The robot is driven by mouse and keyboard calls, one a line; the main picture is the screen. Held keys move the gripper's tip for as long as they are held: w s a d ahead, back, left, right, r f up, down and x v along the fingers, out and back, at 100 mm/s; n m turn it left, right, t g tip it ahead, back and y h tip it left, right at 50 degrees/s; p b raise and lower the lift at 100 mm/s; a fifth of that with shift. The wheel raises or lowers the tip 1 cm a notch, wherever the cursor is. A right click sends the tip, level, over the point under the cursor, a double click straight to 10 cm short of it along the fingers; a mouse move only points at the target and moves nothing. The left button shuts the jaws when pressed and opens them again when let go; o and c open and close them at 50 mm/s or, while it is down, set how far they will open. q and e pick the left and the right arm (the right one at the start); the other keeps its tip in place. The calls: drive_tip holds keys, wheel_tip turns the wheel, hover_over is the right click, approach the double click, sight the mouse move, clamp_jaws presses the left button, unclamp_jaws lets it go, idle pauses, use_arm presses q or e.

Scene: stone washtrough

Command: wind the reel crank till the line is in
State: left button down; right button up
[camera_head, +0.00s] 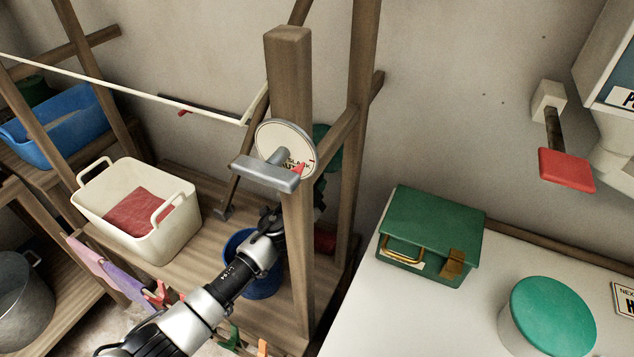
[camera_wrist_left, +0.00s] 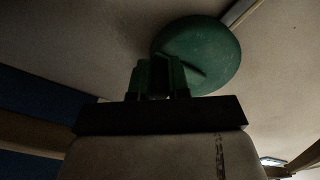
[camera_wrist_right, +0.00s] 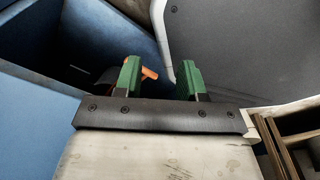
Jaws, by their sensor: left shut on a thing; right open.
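The dial (camera_head: 298,140) on the wooden post (camera_head: 290,80) is pale and round, with lettering that partly reads "SLACK" and a red mark. A grey bar (camera_head: 265,174) sticks out in front of it. The green reel (camera_head: 322,140) shows partly behind the post; the left wrist view shows it as a green disc (camera_wrist_left: 205,45). The pale line (camera_head: 120,87) runs from the far left to near the post. My left gripper (camera_wrist_left: 158,78) is shut at the disc's edge on what looks like the crank grip, mostly hidden. My right gripper (camera_wrist_right: 159,80) is open and empty.
A white tub (camera_head: 170,235) with red contents and a blue bin (camera_head: 55,135) stand on the left shelves. A blue bucket (camera_head: 262,287) is beside my left arm. A green box (camera_head: 430,235) and a green-lidded tub (camera_head: 550,315) sit on the white top at right.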

use_arm(q)
drive_tip(key=shift+a, duration=0.1)
idle(0.4)
drive_tip(key=c, duration=1.1)
unclamp_jaws()
drive_tip(key=v, duration=1)
drive_tip(key=shift+s+a+p, duration=0.15)
drive_tip(key=shift+s+p, duration=0.15)
drive_tip(key=shift+p, duration=0.05)
drive_tip(key=shift+f, duration=0.1)
